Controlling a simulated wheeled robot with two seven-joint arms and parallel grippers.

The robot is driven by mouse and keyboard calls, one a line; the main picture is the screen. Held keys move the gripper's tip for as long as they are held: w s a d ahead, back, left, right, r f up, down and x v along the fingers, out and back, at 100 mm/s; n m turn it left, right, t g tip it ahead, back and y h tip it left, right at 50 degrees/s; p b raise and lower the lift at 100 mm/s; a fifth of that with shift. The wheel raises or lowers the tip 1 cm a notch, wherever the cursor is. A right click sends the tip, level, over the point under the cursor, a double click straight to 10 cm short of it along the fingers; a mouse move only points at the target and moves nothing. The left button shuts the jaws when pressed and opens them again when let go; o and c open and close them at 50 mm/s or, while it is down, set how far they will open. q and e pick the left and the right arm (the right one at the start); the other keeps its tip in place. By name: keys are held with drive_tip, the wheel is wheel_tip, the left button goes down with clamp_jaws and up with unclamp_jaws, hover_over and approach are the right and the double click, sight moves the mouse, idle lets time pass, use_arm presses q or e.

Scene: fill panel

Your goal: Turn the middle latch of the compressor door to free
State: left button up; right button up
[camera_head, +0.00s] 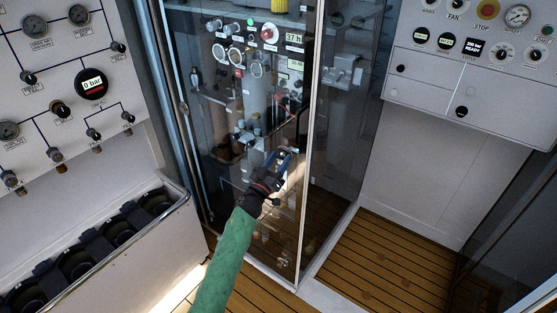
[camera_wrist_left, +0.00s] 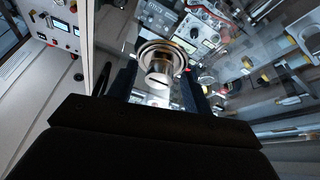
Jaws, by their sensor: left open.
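The compressor door (camera_head: 215,165) is a clear panel in a metal frame, standing in front of gauges and valves. My left gripper (camera_head: 284,158) is in front of it near the right frame post, with its fingers apart. In the left wrist view, a round silver latch (camera_wrist_left: 158,66) with a slotted face and a ring-shaped base lies between the open fingers of my left gripper (camera_wrist_left: 160,80). The slot looks nearly level in that view. I cannot tell whether the fingers touch the latch. In the head view the gripper hides this latch. My right gripper is in neither view.
A gauge panel (camera_head: 60,75) stands at the left above a bin (camera_head: 165,238) holding dark cylinders. Another control panel (camera_head: 470,70) is at the right. The wooden floor (camera_head: 385,262) at lower right is clear.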

use_arm(q)
drive_tip(key=shift+c, duration=0.4)
drive_tip(key=c, duration=0.9)
